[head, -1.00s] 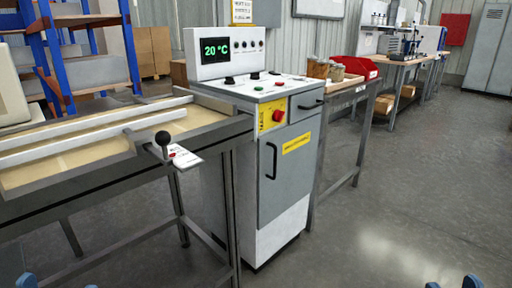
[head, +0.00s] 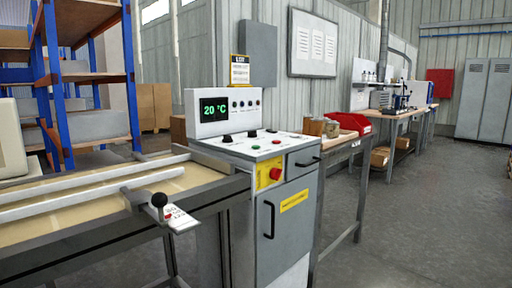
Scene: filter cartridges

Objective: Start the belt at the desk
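The control desk (head: 238,195) is a grey and white cabinet in the middle of the head view. Its display (head: 214,109) reads 20 °C in green. Its sloped top has a green button (head: 255,147), a red button (head: 276,142) and black knobs. A red emergency-stop knob (head: 275,174) sits on a yellow plate at its front. The belt (head: 100,203) runs in a grey frame to the left of the desk. A lever with a black ball (head: 159,200) and a small white labelled card stand at the belt's front edge. Neither gripper shows now.
A work table (head: 345,147) with jars and a red bin (head: 348,122) stands right of the desk. Blue shelving (head: 50,90) stands behind the belt. Lockers (head: 487,100) are at the back right. The floor (head: 420,220) at the right is clear.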

